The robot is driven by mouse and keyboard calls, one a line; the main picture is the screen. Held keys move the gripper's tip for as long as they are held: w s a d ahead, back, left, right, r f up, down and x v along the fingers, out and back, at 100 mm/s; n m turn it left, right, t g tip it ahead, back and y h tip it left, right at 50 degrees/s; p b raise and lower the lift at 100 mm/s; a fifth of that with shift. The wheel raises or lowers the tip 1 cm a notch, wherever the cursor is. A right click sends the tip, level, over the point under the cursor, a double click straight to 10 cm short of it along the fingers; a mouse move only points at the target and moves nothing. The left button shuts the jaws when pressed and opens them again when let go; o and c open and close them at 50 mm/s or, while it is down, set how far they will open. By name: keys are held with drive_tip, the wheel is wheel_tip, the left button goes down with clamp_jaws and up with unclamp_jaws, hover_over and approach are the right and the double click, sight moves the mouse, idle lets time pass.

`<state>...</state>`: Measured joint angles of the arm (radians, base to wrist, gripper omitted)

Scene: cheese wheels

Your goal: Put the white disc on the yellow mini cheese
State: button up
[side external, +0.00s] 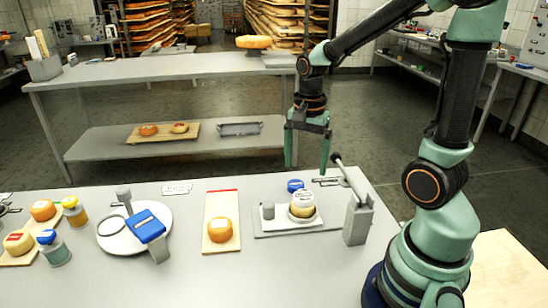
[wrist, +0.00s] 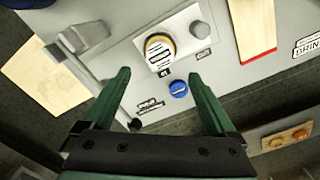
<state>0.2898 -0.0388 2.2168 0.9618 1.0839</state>
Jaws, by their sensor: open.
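A small yellow mini cheese (side external: 302,211) stands on a white plate on a grey board, with a pale white disc-like top bearing dark marks (side external: 303,197). In the wrist view the yellow rim (wrist: 149,41) surrounds this white, dark-marked face (wrist: 159,52). I cannot tell whether the white face is a separate disc or a label. A blue round piece (side external: 295,185) lies just behind it, and also shows in the wrist view (wrist: 179,89). My gripper (side external: 307,168) is open and empty, pointing down above and behind the blue piece. Its fingers (wrist: 160,75) show apart in the wrist view.
A grey lever press (side external: 357,215) stands right of the cheese, its handle close to my gripper. A small grey cylinder (side external: 268,210) stands left of the cheese. An orange cheese (side external: 220,230) lies on a wooden board further left. A blue-topped device (side external: 148,226) sits beyond.

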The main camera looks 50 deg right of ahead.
drive_tip(key=s+a+r+n+t, duration=0.1)
drive_tip(key=a+r+n+t, duration=0.4)
drive_tip(key=a+r+n, duration=0.4)
drive_tip(key=n, duration=0.6)
drive_tip(key=shift+s+r+n+t, duration=0.25)
drive_tip(key=shift+s+n+t, duration=0.05)
drive_tip(key=shift+s+n, duration=0.1)
